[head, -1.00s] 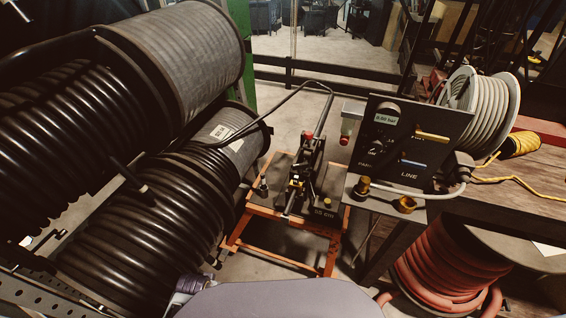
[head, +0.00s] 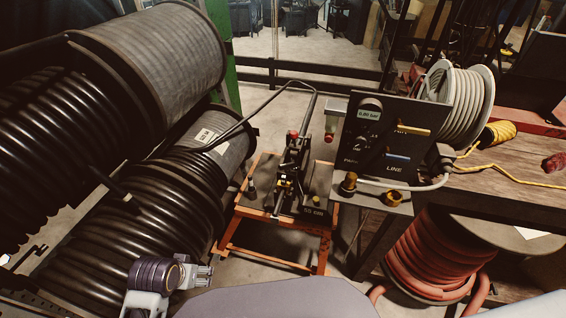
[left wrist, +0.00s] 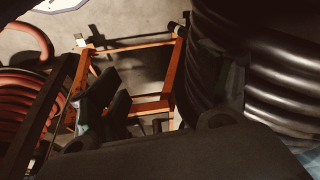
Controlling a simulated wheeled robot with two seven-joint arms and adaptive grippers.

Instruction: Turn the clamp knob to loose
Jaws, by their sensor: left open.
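The crimping machine (head: 292,165) stands on an orange frame (head: 270,240) in the middle of the head view. It carries a red knob (head: 293,134) on top and a small brass knob (head: 316,201) at its right front. I cannot tell which is the clamp knob. My left gripper (head: 205,274) is low at the left, in front of the frame and apart from it. In the left wrist view the open fingers (left wrist: 160,95) show empty, with the orange frame (left wrist: 152,107) beyond them. My right gripper is out of view.
Large black hose reels (head: 130,225) fill the left, close to my left arm. A red hose coil (head: 435,255) lies below. Floor shows around the frame.

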